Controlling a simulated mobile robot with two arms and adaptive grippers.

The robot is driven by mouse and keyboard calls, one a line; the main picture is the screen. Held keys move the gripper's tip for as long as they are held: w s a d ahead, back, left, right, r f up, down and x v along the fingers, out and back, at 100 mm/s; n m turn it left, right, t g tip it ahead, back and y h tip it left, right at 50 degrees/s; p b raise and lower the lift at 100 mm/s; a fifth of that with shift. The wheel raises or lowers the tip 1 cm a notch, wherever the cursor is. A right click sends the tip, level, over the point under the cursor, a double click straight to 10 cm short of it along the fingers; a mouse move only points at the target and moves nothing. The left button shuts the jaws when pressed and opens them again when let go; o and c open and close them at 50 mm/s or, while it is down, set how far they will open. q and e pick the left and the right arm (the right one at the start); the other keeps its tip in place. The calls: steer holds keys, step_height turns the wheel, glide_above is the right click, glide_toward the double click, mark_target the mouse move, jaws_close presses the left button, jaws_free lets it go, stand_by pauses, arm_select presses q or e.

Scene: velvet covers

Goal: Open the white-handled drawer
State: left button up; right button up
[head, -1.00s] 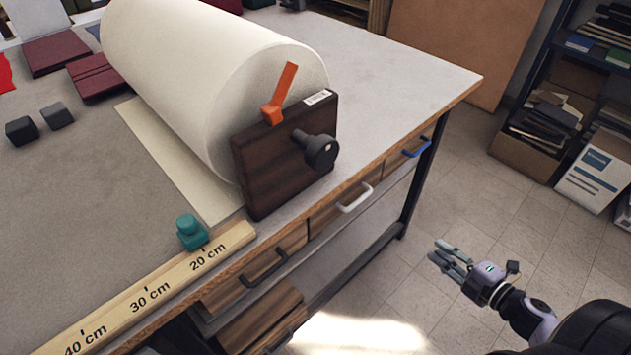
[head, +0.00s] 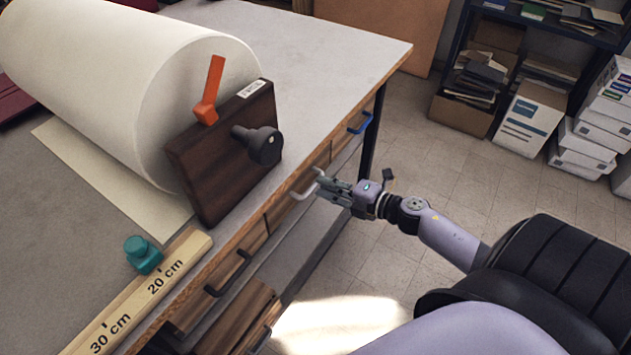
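The white handle (head: 302,192) is on the front of a wooden drawer under the workbench top, between a black-handled drawer and a blue-handled one. Its drawer front looks flush with the bench. My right gripper (head: 322,186) is at the right end of the white handle, its fingers pointing left toward the bench. The fingertips overlap the handle in the picture. I cannot tell whether they touch it or are closed around it. My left gripper is out of view.
The black handle (head: 228,273) is nearer and the blue handle (head: 361,123) farther along the bench edge.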

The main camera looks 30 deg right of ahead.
mark_target(315, 183)
steer(key=shift+x, duration=1.9)
steer(key=shift+c, duration=0.4)
jaws_close()
